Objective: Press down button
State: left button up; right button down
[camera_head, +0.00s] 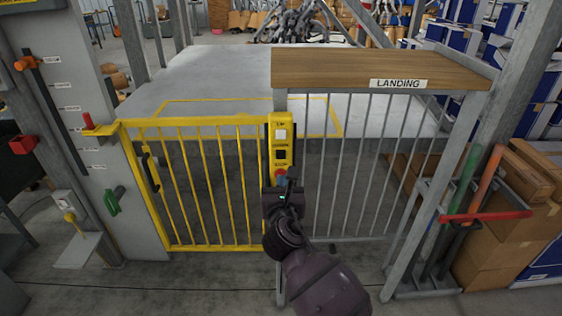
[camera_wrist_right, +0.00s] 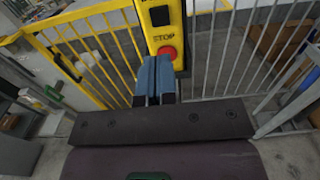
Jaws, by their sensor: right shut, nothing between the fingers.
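A yellow control box (camera_head: 271,150) is fixed on the post between the yellow gate and the grey railing. It carries a white button (camera_head: 281,134) on top, a black button (camera_head: 280,154) in the middle and a red button (camera_head: 281,173) at the bottom. In the right wrist view the black button (camera_wrist_right: 160,16) sits above a STOP label and the red button (camera_wrist_right: 168,52). My right gripper (camera_head: 281,184) is shut and empty, its tips in front of the lower part of the box by the red button. Whether they touch it is unclear. My left gripper is out of view.
The yellow gate (camera_head: 205,185) is closed left of the post. A grey railing stands right, below a wooden board marked LANDING (camera_head: 380,69). A grey panel with levers (camera_head: 75,100) stands at left. Cardboard boxes (camera_head: 510,215) and coloured handles are at right.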

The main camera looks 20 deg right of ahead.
aim_at(281, 156)
jog(key=x, duration=0.9)
jog(key=shift+w+b, duration=0.2)
jog(key=shift+b, duration=0.1)
